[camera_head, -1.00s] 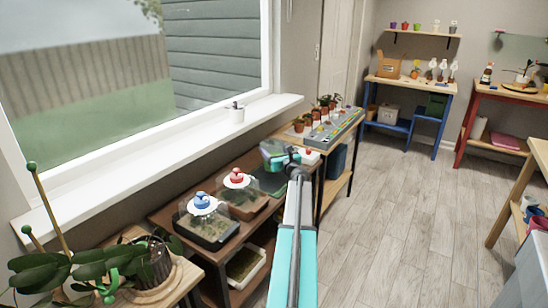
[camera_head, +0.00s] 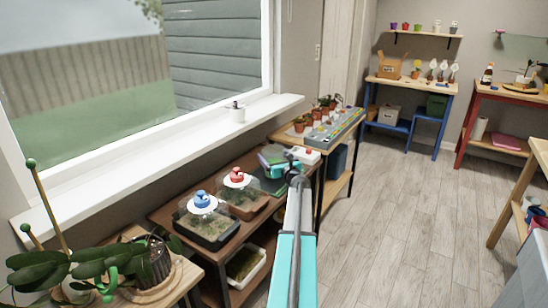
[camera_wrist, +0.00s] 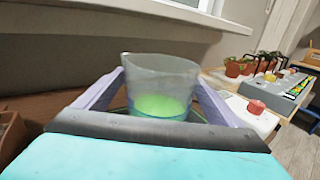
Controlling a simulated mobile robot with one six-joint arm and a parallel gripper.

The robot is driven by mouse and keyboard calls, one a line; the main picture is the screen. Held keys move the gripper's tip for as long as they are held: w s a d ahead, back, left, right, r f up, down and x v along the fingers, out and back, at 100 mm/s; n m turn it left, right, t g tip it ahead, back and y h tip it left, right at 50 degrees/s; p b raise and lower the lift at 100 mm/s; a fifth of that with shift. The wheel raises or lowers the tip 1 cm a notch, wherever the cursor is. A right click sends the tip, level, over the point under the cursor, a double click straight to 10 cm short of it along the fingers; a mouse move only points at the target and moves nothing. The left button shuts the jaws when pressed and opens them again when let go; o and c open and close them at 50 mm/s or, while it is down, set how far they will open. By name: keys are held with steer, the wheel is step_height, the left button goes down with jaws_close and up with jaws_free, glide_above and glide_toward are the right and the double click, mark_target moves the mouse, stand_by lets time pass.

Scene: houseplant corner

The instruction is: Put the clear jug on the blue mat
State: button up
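The clear jug (camera_wrist: 160,75) stands upright in the wrist view, with bright green liquid low inside it. My gripper (camera_wrist: 160,82) has one lavender finger on each side of it, and both tips appear to touch its walls. In the head view my gripper (camera_head: 277,160) is over the far end of the brown bench, and the jug is hard to make out there. I cannot tell whether the jug's base touches a surface. No blue mat can be picked out clearly; a dark green flat item (camera_head: 268,184) lies beside my gripper.
Two clear-domed trays, with a blue cap (camera_head: 201,197) and a red cap (camera_head: 237,174), stand nearer on the bench. A white device with a red knob (camera_wrist: 257,107) is right of the jug. Potted plants (camera_head: 318,108) stand beyond. The window wall borders the left.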

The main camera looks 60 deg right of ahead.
stand_by(0.4)
steer(key=shift+s+a+f, duration=0.1)
steer(key=shift+s+a, duration=0.15)
steer(key=shift+s, duration=0.15)
steer(key=v, duration=1.3)
steer(key=shift+r+b, duration=0.2)
steer(key=shift+b, duration=0.15)
steer(key=shift+d, duration=0.15)
steer(key=shift+c, duration=0.4)
